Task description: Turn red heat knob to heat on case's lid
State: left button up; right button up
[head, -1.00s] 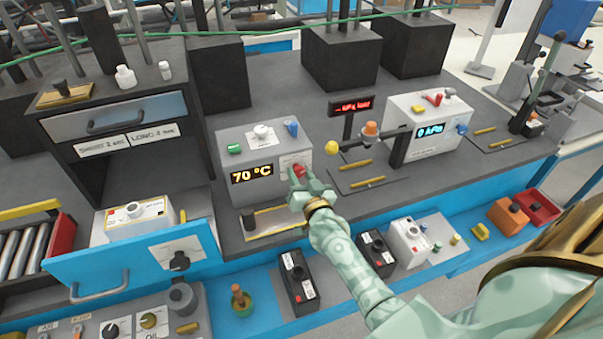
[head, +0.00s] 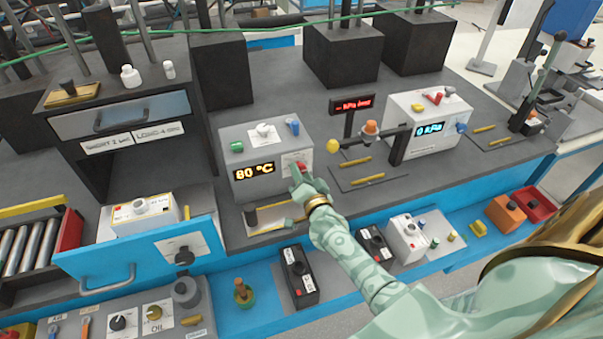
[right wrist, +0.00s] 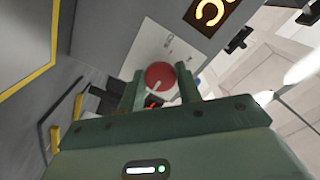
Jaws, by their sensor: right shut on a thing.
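The red heat knob (right wrist: 160,76) is on the front of a grey heater case (head: 239,187), right of its orange display (head: 254,171), which reads 80 °C. My right gripper (head: 301,179) is at the knob; its two fingers stand on either side of the knob in the right wrist view (right wrist: 160,88). The gripper is shut on the knob, which has a pale pointer line. In the head view the fingers partly hide the knob. A green button, a white knob and a blue knob are on top of the case. My left gripper is not in view.
An open blue drawer (head: 140,258) is at left. Black batteries (head: 299,275) stand along the front edge.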

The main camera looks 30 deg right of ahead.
jog(key=o, duration=1)
jog(key=shift+c, duration=0.2)
jog(key=p+v, duration=0.2)
jog(key=v, duration=1.4)
jog(key=shift+s+a, duration=0.1)
